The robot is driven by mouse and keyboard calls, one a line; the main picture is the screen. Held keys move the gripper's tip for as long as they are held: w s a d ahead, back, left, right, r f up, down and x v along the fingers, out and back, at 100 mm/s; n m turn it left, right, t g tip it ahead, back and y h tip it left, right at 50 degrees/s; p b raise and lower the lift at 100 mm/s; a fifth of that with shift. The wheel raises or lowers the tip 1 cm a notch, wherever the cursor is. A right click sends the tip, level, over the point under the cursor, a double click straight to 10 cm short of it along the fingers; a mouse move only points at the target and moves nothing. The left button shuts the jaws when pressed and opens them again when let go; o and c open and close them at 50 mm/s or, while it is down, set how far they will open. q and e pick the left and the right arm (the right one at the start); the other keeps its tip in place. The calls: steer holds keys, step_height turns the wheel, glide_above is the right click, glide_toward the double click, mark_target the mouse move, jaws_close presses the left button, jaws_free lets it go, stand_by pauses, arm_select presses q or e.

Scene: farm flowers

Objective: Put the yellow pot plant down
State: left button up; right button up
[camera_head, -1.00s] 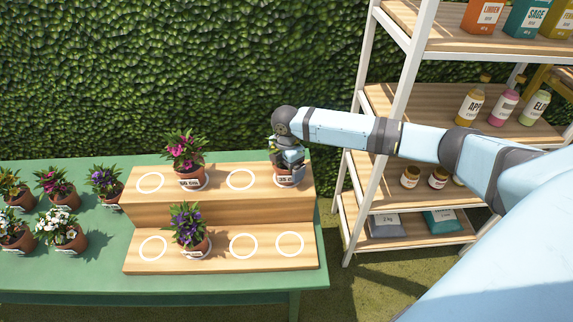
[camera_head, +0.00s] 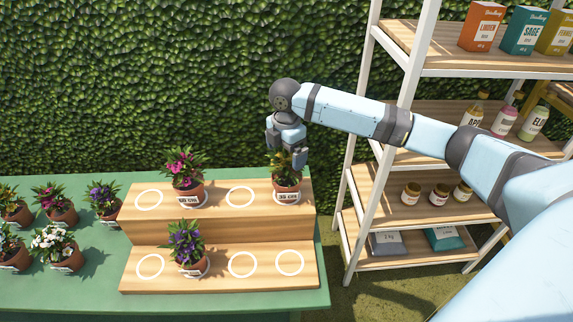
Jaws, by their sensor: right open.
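The yellow pot plant (camera_head: 286,184) stands upright on the right end of the upper step of the wooden stand (camera_head: 220,228). Its flowers are partly hidden by my gripper, and little yellow shows. My right gripper (camera_head: 287,158) is open, pointing down just above and behind the plant's leaves. Its fingers are clear of the pot. My left gripper is not in view.
A pink-flowered pot (camera_head: 187,178) is on the upper step and a purple-flowered pot (camera_head: 187,250) on the lower step. Several white rings on both steps are empty. More pots stand on the green table (camera_head: 90,284) at left. A shelf rack (camera_head: 355,215) stands at right.

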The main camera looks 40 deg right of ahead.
steer(key=s+a+f+m+t+y, duration=0.25)
steer(key=s+a+f, duration=0.25)
steer(key=a+f, duration=0.35)
steer(key=s+a+f+m+t+y, duration=0.2)
steer(key=s+a+f+m+y, duration=0.15)
steer(key=a+f, duration=0.5)
steer(key=s+f+m+t+h, duration=0.1)
steer(key=s+f+m+t, duration=0.2)
steer(key=s, duration=0.6)
steer(key=s+f+m+t+h, duration=0.1)
steer(key=s+f+m+t, duration=0.2)
steer(key=s+m, duration=0.3)
steer(key=s, duration=0.3)
steer(key=shift+s+m+h, duration=0.25)
steer(key=shift+m+h, duration=0.05)
steer(key=shift+m, duration=0.1)
steer(key=shift+a+t, duration=0.1)
steer(key=shift+t, duration=0.15)
